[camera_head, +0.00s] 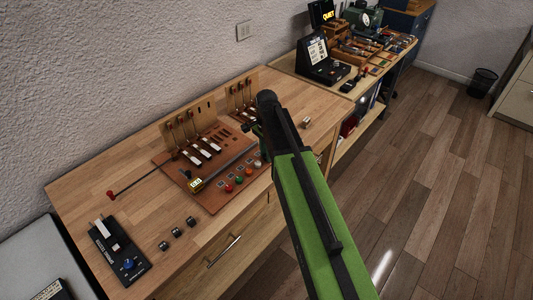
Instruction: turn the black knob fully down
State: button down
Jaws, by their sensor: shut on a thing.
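My green and black arm reaches in from the lower right over the brown piano action board (215,203). My gripper (253,129) is at the board's right end, small, dark and partly hidden by the black wrist. It is shut on a small dark thing there. The arm covers most of that spot, so I cannot tell whether this thing is the black knob or which way it points. The board carries several upright levers with white-topped parts (199,154) and a row of coloured buttons, with a red one (229,188) at the front.
A black box with a blue knob (128,264) lies at the table's left front. Several small dark cubes (177,232) lie beside the board. A red-tipped rod (111,194) sticks out left. A small metal piece (306,122) sits right of my wrist. Another bench (290,67) stands behind.

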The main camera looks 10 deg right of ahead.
jog(key=n, duration=0.4)
jog(key=shift+n, duration=0.3)
jog(key=n, duration=0.3)
jog(key=shift+n, duration=0.3)
jog(key=n, duration=0.7)
jog(key=c, duration=1.2)
grip_release()
